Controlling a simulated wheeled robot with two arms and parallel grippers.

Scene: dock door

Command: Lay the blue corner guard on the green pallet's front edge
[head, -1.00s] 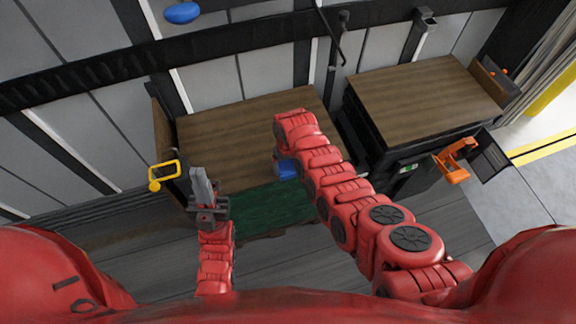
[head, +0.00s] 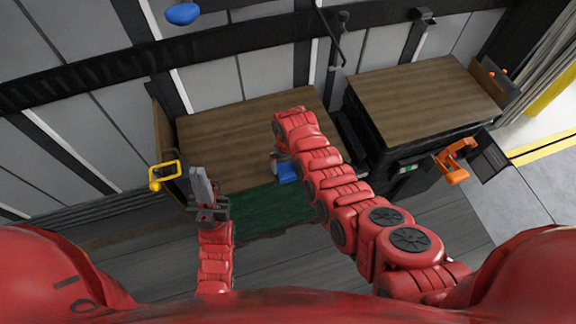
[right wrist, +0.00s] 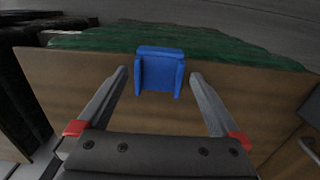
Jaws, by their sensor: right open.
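The blue corner guard (head: 289,173) shows beside my right arm, where the brown wooden top meets the green pallet (head: 265,208). In the right wrist view the guard (right wrist: 160,73) lies between the tips of my open right gripper (right wrist: 160,78), with a gap on each side. Its far end is at the border with the green pallet (right wrist: 225,48); I cannot tell whether it rests on the green. In the head view my right arm hides most of that gripper. My left gripper (head: 205,187) points up left of the pallet, with no object visible in it; its finger gap is unclear.
The brown wooden top (head: 240,130) is clear. A second wooden-topped table (head: 425,95) stands to the right, with an orange part (head: 455,160) at its front. A yellow handle (head: 163,175) is near my left gripper. A blue oval object (head: 182,14) is at the top.

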